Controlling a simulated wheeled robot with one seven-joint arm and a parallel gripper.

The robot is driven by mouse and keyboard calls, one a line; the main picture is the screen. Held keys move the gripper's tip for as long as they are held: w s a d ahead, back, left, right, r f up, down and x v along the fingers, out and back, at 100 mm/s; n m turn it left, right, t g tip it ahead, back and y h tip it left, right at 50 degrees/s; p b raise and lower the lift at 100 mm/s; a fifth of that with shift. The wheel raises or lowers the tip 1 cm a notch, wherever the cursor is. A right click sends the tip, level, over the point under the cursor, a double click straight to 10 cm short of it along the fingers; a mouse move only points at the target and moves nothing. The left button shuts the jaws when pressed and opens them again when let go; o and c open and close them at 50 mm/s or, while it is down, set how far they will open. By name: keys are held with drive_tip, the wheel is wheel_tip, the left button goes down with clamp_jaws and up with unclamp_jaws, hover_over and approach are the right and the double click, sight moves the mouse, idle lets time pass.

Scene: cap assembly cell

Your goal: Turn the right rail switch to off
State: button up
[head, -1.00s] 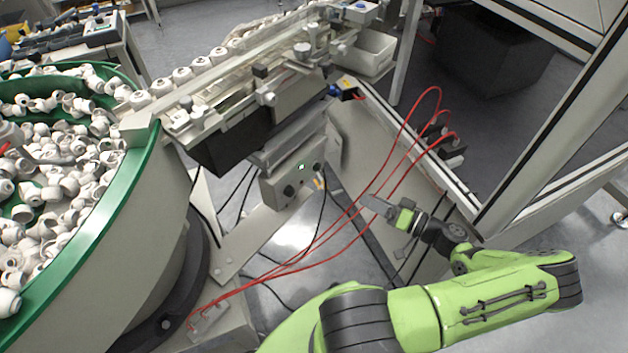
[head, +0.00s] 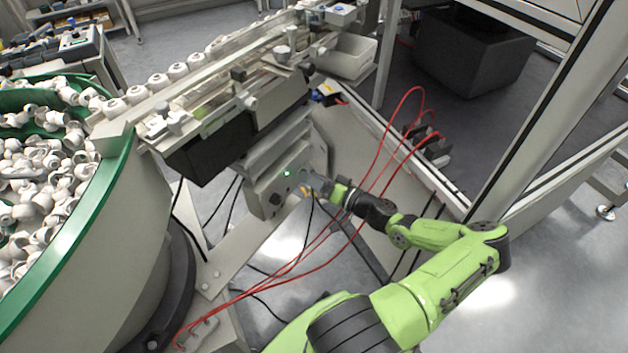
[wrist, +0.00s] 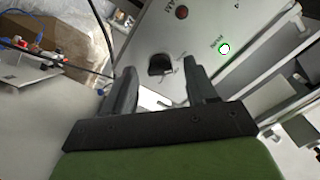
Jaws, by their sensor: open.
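The control box (head: 262,190) under the rail carries a lit green light (head: 287,173) and a dark knob (head: 275,198) on its left. My gripper (head: 306,181) is at the right part of its face and hides the right knob there. In the wrist view, a black knob (wrist: 160,65) lies on the pale panel, ahead of and between the two fingertips of my open gripper (wrist: 160,78). The fingers appear apart from it; contact cannot be told. The green light (wrist: 224,48) is to its right, and a dark red round part (wrist: 182,12) is above. The labels are too blurred to read.
Red hoses (head: 375,175) arch close behind and below my arm. The rail with white caps (head: 178,71) runs above the box. The green-rimmed bowl (head: 105,195) stands left, and a frame post (head: 530,110) stands right.

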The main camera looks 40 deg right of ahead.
drive_tip(key=c, duration=1.1)
drive_tip(key=shift+o, duration=0.2)
drive_tip(key=m+p, duration=0.3)
drive_tip(key=m, duration=0.5)
drive_tip(key=shift+m, duration=0.3)
drive_tip(key=o, duration=1.1)
drive_tip(key=shift+c, duration=0.2)
